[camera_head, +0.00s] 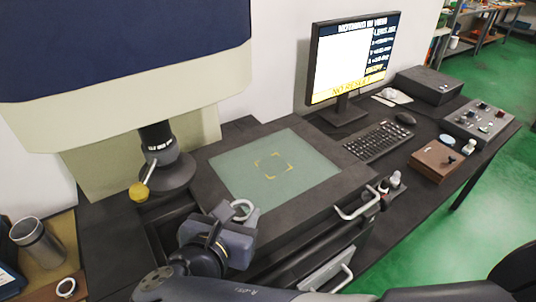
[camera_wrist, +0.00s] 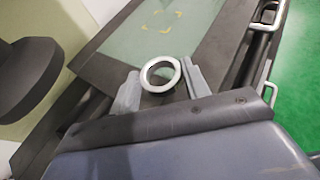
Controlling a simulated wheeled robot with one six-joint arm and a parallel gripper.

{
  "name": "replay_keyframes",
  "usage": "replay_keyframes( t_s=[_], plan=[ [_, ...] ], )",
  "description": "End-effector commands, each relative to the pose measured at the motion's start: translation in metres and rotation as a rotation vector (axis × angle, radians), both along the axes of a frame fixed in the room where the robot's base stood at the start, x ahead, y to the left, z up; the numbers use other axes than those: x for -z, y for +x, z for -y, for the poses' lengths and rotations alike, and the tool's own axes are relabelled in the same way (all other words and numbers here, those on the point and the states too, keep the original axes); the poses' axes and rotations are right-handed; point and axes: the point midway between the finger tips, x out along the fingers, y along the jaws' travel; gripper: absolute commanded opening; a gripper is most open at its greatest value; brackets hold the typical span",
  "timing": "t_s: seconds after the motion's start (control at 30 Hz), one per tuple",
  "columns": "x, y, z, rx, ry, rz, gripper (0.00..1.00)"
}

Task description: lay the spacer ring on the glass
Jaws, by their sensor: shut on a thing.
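The spacer ring (camera_wrist: 147,82) is a pale metal ring with an open centre. My gripper (camera_wrist: 160,80) is shut on it, with one finger on each side. In the head view the ring (camera_head: 249,205) shows at the tip of my gripper (camera_head: 238,213), by the near edge of the glass (camera_head: 240,170). The glass is a flat green plate in a dark frame, with yellow corner marks around its middle. It also shows in the wrist view (camera_wrist: 145,40), beyond the ring. The ring's height above the glass is hard to tell.
A large white and blue machine head with a lens (camera_head: 158,145) and a yellow-knobbed lever (camera_head: 139,191) overhangs at left. Another ring (camera_head: 66,287) lies at the lower left near a metal cup (camera_head: 38,243). A monitor (camera_head: 350,58) and keyboard (camera_head: 378,141) stand right. The glass is bare.

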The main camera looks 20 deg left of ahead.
Motion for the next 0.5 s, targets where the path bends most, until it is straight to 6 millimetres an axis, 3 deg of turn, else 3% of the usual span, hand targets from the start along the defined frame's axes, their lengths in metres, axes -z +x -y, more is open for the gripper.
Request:
replay_keyframes(
  t_s=[0.17,0.5],
  plan=[
    [0.001,-0.001,0.005,0.001,-0.002,0.001,0.20],
    [0.001,0.065,0.007,0.007,-0.003,0.001,0.20]
  ],
)
